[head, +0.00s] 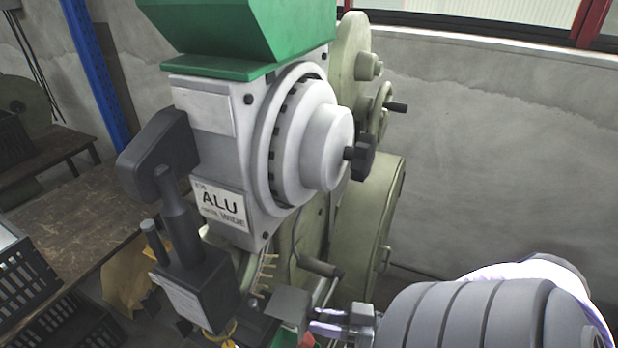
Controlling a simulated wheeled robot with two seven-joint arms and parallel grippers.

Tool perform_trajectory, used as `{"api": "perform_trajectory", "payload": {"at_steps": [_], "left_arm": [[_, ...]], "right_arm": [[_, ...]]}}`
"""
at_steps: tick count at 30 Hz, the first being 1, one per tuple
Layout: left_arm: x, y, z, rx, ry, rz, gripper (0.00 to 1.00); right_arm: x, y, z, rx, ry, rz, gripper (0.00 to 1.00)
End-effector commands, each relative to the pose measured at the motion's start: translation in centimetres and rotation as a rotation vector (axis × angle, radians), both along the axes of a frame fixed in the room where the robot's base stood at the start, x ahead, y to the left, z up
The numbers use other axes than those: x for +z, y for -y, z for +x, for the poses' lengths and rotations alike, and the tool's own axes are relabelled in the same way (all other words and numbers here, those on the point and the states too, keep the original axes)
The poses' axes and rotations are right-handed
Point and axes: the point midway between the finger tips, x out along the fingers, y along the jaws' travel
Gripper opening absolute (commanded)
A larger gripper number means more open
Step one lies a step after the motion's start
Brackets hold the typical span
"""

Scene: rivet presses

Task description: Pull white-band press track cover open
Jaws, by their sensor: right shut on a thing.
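The press (208,150) has a grey head under a green hopper and a plate reading "ALU" with smaller, hard-to-read words below. A small dark grey flap (288,304), which looks like the track cover, sits low at the front beside a row of pale pins. My right gripper (316,322) reaches in from the lower right and is shut at the flap's right edge. The exact contact is small and partly hidden. How far the cover stands open cannot be told. My left gripper is out of view.
A round grey drum with a black knob (360,158) projects from the head. A black block (195,285) stands at the press's lower left. A wooden bench (75,230) and black crates (22,280) are at left. A bare wall (480,140) stands behind.

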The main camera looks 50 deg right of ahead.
Motion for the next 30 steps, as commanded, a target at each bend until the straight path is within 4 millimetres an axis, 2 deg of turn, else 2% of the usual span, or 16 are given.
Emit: {"api": "perform_trajectory", "payload": {"at_steps": [9,22,23,27,30], "left_arm": [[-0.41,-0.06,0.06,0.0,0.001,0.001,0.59],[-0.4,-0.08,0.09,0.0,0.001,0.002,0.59],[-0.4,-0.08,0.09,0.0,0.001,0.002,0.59],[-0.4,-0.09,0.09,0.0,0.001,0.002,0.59],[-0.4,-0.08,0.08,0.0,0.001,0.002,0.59]], "right_arm": [[-0.03,0.79,-0.35,0.06,0.0,-0.001,0.0],[0.03,0.86,-0.35,0.063,0.001,0.0,0.0],[0.04,0.86,-0.34,0.063,0.001,0.0,0.41],[0.03,0.87,-0.33,0.063,0.001,0.0,0.68],[0.03,0.87,-0.33,0.063,0.002,0.0,0.68]]}}
